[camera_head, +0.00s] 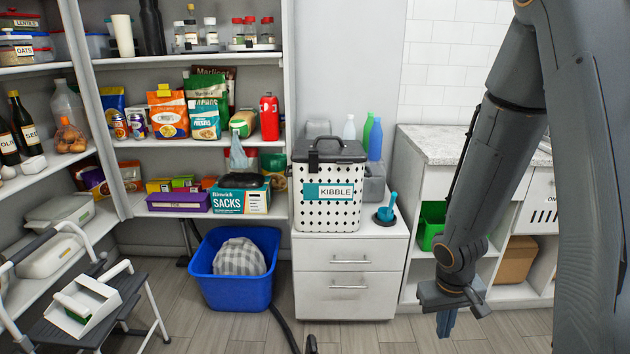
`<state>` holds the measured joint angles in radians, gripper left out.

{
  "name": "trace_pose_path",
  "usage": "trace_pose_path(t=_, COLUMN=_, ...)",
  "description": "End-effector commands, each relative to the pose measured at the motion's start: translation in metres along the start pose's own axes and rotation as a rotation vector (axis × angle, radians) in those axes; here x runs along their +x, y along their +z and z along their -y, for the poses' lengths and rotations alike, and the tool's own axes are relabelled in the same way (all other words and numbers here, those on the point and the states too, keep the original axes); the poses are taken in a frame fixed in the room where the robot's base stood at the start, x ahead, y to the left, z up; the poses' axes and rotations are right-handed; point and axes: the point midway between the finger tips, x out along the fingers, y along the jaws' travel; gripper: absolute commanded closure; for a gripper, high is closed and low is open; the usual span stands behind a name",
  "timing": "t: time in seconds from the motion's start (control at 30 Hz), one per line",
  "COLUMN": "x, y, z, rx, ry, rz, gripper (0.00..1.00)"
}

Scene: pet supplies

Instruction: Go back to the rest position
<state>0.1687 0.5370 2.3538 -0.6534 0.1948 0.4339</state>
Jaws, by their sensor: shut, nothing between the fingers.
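My gripper (447,322) hangs at the end of my dark grey arm, pointing down, low at the right of the head view. Its fingers look together and nothing shows between them. It is over the floor, in front of the white drawer unit's right side and the open shelf unit. The white kibble bin (328,212) with black spots and a dark lid stands upright on the drawer unit (350,262), to the left of my gripper and apart from it. The lid is on the bin.
A blue tub (210,287) with a checked cloth stands on the floor. A step stool (140,290) holds a white dustpan (85,300) at the lower left. Pantry shelves (140,143) fill the left. A teal plunger-like tool (388,208) stands beside the bin. Wooden floor (385,338) is clear near my gripper.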

Motion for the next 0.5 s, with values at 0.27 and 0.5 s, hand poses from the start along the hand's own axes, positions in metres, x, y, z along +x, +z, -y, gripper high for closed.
trace_pose_path(t=0.27, x=-0.106, y=0.033, z=0.022, rx=0.034, ry=-0.001, rz=0.027, gripper=1.0)
trace_pose_path(t=0.5, x=-0.175, y=0.071, z=0.056, rx=0.046, ry=-0.074, rz=0.054, gripper=1.0)
